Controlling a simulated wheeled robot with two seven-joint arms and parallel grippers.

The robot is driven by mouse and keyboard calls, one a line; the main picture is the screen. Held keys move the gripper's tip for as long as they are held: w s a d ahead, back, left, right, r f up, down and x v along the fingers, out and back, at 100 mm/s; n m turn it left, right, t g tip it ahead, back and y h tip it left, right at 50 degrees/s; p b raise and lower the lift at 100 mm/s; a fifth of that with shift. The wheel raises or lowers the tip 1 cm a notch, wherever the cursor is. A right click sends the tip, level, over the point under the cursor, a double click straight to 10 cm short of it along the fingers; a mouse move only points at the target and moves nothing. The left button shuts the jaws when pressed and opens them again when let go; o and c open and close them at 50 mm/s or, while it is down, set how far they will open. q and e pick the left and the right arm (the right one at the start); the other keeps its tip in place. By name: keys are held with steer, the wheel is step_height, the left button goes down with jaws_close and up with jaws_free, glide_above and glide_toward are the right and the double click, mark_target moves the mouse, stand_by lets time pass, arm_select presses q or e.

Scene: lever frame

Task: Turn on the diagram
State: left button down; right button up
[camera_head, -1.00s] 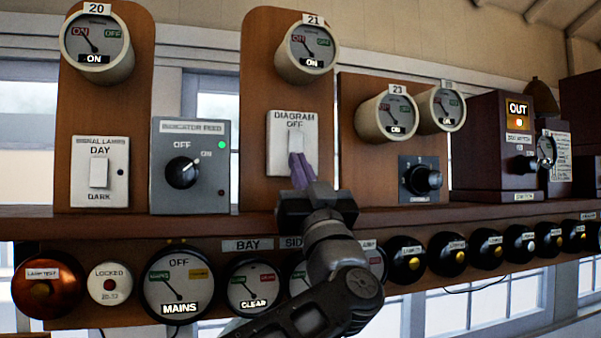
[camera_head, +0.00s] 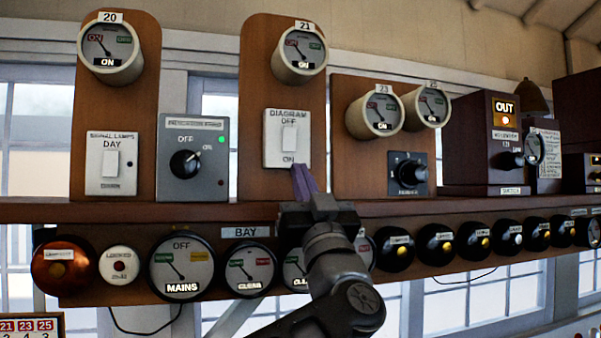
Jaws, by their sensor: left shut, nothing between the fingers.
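The diagram switch (camera_head: 287,139) is a white plate with a white rocker (camera_head: 289,138), marked DIAGRAM OFF at the top and ON at the bottom. It is fixed to a brown wooden board under dial 21 (camera_head: 299,50), whose label reads ON. My left gripper (camera_head: 303,180) is shut and empty, with purple fingertips pointing up. The tips are just below and right of the plate's lower edge, clear of the rocker. Which way the rocker is tipped is hard to tell. My right gripper is not in view.
The signal lamps switch (camera_head: 111,163) and indicator feed box (camera_head: 192,158) stand to the left. A black knob (camera_head: 408,173) is to the right. A wooden shelf edge (camera_head: 130,210) runs below, with several round dials and black plungers under it.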

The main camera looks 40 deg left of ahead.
arm_select(q)
steer(key=b+v, duration=0.2)
steer(key=v, duration=0.4)
steer(key=shift+f, duration=0.45)
steer(key=shift+w, duration=0.1)
